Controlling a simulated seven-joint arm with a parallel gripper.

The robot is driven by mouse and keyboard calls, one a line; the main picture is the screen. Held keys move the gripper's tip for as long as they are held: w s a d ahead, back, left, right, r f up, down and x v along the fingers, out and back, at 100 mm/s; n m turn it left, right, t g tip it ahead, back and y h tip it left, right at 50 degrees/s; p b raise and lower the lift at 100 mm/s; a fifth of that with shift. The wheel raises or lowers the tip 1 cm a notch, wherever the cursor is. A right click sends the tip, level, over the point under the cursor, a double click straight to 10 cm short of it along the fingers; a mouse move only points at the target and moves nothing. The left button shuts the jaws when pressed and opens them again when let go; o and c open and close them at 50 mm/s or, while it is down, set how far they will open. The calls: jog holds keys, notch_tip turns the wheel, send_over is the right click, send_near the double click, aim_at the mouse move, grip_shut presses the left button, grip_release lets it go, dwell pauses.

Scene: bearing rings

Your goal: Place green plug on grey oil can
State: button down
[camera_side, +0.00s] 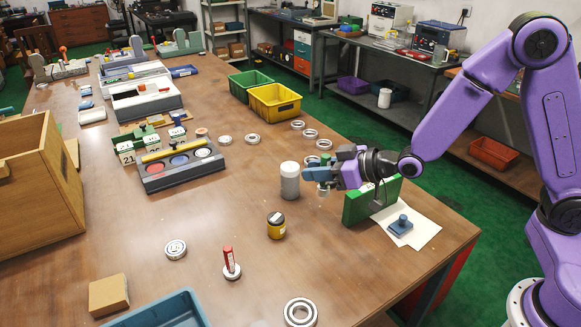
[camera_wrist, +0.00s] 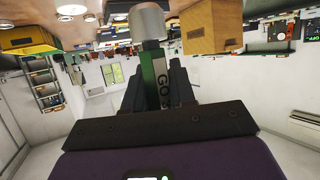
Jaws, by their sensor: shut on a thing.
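My gripper (camera_side: 322,174) is shut on the green plug (camera_wrist: 157,80) and holds it above the table. In the wrist view the plug shows a green body with a white "GO" label between my fingers and a steel cylinder at its end. In the side view my fingers hide most of the plug; its steel end (camera_side: 323,191) points down below them. The grey oil can (camera_side: 290,182), a pale-topped cylinder, stands upright on the table just left of my gripper. The plug is beside the can, apart from it as far as I can see.
A green block (camera_side: 358,208) stands right of my gripper, near a paper with a blue stamp-like piece (camera_side: 400,226). A yellow can (camera_side: 276,226) and a red plug (camera_side: 229,261) stand in front. Several bearing rings lie behind.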

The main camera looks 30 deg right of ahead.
jog(key=w+d+r, duration=0.5)
jog(key=w+d, duration=0.3)
jog(key=w, duration=0.1)
send_over(285, 164)
jog(key=f, duration=0.9)
jog(key=shift+s+f, duration=0.15)
jog(key=shift+s, duration=0.05)
jog(key=shift+w+a+f, duration=0.1)
jog(key=shift+f, duration=1.45)
jog(key=shift+f, duration=0.15)
jog(key=c, duration=0.9)
grip_release()
jog(key=shift+f, duration=0.1)
jog(key=shift+c, duration=0.2)
jog(key=shift+h, duration=0.3)
